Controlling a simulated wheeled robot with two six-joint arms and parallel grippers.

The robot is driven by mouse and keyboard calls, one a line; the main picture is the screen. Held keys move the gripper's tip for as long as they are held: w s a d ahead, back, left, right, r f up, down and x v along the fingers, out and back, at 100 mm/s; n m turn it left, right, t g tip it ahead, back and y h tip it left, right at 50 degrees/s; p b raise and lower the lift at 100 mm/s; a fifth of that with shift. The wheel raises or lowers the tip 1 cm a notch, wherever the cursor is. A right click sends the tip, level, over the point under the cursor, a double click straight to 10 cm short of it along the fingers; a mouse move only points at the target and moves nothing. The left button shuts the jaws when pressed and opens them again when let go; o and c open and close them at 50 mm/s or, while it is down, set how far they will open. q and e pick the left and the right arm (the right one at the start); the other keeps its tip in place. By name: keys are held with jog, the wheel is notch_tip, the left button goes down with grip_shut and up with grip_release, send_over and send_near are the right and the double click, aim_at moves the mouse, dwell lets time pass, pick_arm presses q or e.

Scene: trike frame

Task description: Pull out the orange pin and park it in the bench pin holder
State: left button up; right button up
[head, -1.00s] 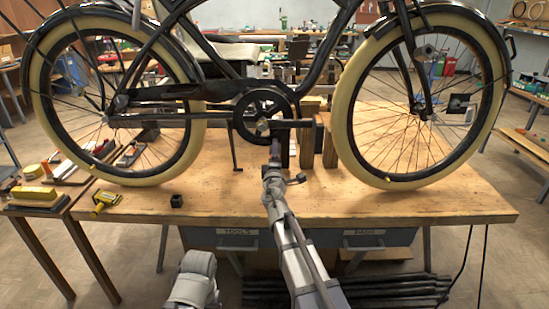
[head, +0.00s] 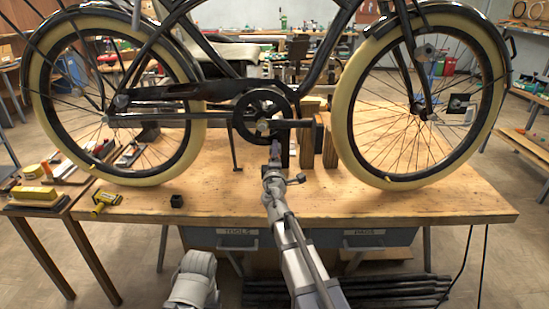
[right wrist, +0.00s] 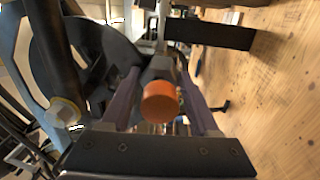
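The orange pin (right wrist: 160,102) shows its round head in the right wrist view, seated in a dark fitting below the bike's crank. My right gripper (right wrist: 161,88) has its fingers apart, one on each side of the pin head, with gaps visible. In the head view the right gripper (head: 275,152) is just under the crank (head: 262,127), and the pin is hidden there. A small black block (head: 176,201) on the bench front, left of my arm, may be the pin holder. My left gripper is out of view.
The bike with cream tyres (head: 342,120) stands over the wooden bench (head: 420,203). Wooden blocks (head: 330,145) stand right of my gripper. A yellow tool (head: 105,200) lies left of the black block. The bench's front right is clear.

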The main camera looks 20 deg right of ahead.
jog(key=o, duration=0.6)
jog(key=v, duration=0.7)
jog(key=shift+s+a+b, duration=0.15)
jog(key=shift+s+b, duration=0.25)
jog(key=shift+b, duration=0.05)
